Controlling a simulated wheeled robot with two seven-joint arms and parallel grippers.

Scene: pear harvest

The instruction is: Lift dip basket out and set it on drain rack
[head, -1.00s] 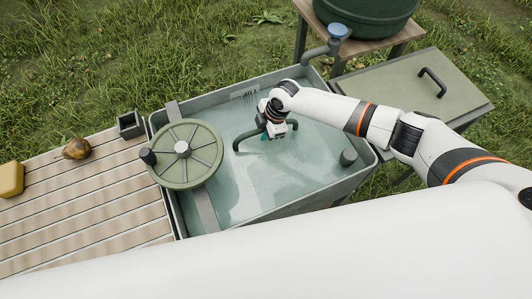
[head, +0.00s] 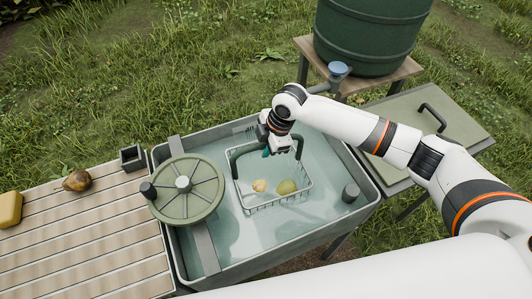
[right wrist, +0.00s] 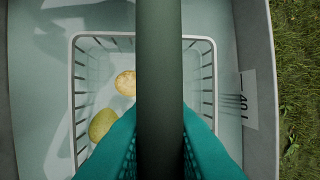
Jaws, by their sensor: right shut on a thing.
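The dip basket (head: 311,184) is a pale wire basket with a dark green arched handle (head: 237,154). It is upright over the wash tank, its rim above the water; I cannot tell whether its bottom is clear. Two yellow-green pears (head: 287,187) lie inside. My right gripper (head: 267,152) is shut on the top of the handle, with its teal fingers either side of the bar in the right wrist view (right wrist: 158,130). The slatted wooden drain rack (head: 85,235) is left of the tank. My left gripper is not in view.
A green spoked wheel (head: 183,190) sits across the tank's left side, between basket and rack. The rack holds a brownish pear (head: 77,181), a yellow block (head: 9,208) and a small dark box (head: 132,158). Its middle is clear. A spout (head: 338,70) stands behind the tank.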

